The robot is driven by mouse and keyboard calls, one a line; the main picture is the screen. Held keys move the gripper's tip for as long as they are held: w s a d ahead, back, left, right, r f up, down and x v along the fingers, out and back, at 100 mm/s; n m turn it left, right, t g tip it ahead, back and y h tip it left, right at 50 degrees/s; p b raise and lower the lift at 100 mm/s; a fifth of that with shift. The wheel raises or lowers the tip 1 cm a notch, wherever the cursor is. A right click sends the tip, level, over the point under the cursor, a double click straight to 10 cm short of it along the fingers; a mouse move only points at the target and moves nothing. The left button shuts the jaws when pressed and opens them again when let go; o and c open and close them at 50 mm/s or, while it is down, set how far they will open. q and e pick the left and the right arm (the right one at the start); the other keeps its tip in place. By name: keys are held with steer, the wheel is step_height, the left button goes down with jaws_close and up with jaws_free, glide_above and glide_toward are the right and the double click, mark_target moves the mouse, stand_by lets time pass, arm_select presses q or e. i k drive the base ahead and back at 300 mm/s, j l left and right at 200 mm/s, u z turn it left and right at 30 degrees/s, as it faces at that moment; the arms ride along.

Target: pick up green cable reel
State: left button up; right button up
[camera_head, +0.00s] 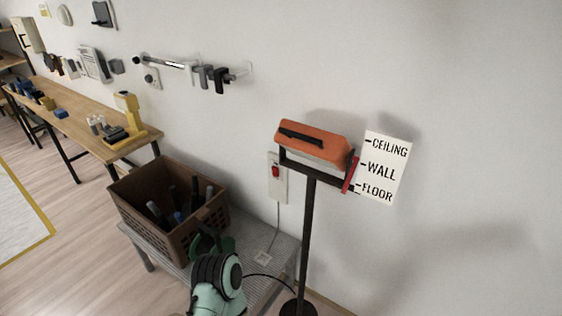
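A dark green rounded thing, which looks like the green cable reel (199,246), shows at the near right corner of the brown crate, above the grey bench. My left gripper (208,236) is right at it, with dark finger parts overlapping it. My mint and black wrist hides much of the gripper and the reel's lower part. I cannot tell whether the fingers are closed on it. My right gripper is out of view.
The brown crate (150,222) with dark-handled tools stands on the grey bench (262,272). A black stand (307,235) with an orange unit (312,143) rises to the right. A wall socket (277,175) has a cord running down. A long wooden table (92,125) is at left.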

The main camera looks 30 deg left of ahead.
mark_target(208, 240)
steer(key=u, duration=1.7)
